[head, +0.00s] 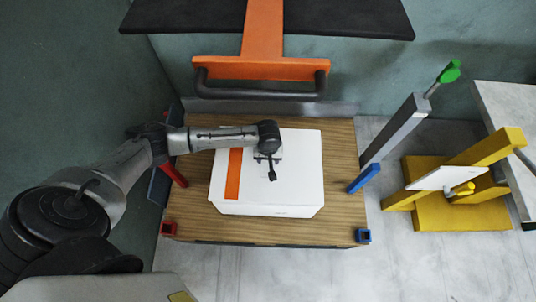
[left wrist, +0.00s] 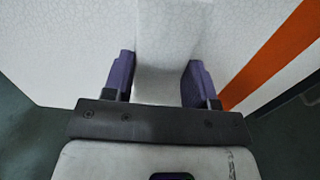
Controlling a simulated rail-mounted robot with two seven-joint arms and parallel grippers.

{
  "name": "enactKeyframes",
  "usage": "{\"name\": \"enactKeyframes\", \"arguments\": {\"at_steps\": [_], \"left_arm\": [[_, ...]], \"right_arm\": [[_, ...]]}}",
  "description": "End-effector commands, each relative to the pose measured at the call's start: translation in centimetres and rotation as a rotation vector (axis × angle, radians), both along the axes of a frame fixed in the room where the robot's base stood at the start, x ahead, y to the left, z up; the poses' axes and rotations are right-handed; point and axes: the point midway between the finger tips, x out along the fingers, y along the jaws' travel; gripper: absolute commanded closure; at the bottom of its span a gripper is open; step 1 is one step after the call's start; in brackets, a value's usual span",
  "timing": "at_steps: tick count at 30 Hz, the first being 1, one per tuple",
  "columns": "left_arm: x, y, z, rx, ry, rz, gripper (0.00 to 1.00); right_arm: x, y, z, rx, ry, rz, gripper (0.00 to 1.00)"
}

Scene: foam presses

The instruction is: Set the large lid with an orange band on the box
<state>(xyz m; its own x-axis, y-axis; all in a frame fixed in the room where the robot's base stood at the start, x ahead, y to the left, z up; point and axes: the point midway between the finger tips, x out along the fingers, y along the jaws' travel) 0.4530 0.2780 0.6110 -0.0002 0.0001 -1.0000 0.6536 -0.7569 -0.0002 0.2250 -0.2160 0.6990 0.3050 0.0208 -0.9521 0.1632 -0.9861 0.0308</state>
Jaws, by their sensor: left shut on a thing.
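The large white lid (head: 295,165) has an orange band (head: 233,174) across its left part. It is over the wooden table in the head view. My left gripper (head: 269,163) is above the lid's middle, pointing down. In the left wrist view, my left gripper (left wrist: 158,82) has its purple fingers on both sides of a white raised handle (left wrist: 165,60) on the lid, shut on it. The orange band shows at the right there (left wrist: 275,50). A white front face (head: 270,211) shows below the lid's near edge. I cannot tell if the lid touches the box. My right gripper is out of view.
The wooden table (head: 340,190) has red corner brackets (head: 169,229) at left and blue ones (head: 363,236) at right. An orange press arm with a dark bar (head: 262,90) is behind. A yellow stand (head: 460,205) and a grey post (head: 397,130) stand at right.

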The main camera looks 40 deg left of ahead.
Motion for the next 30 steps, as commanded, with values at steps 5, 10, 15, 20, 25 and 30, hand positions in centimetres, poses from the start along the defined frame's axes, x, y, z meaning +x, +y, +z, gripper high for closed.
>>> {"name": "enactKeyframes", "arguments": {"at_steps": [5, 10, 15, 20, 25, 30], "left_arm": [[-0.1, -0.1, -1.3, -0.002, 0.002, 0.002, 0.72], [-0.1, 0.0, -2.4, -0.001, 0.001, 0.000, 0.72], [0.0, -0.1, -3.2, -0.002, 0.001, 0.001, 0.72], [0.0, 0.0, -3.6, -0.001, 0.002, 0.001, 0.72], [0.0, 0.0, -3.8, -0.001, 0.001, 0.000, 0.72], [0.0, 0.0, -3.8, -0.001, 0.001, 0.000, 0.72]], "right_arm": [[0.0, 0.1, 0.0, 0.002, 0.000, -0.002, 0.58], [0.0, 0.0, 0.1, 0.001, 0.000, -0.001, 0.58], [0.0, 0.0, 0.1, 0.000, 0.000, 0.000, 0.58], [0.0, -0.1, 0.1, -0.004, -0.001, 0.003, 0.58], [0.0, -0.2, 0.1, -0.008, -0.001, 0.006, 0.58], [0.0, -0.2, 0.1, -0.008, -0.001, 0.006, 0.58]]}}
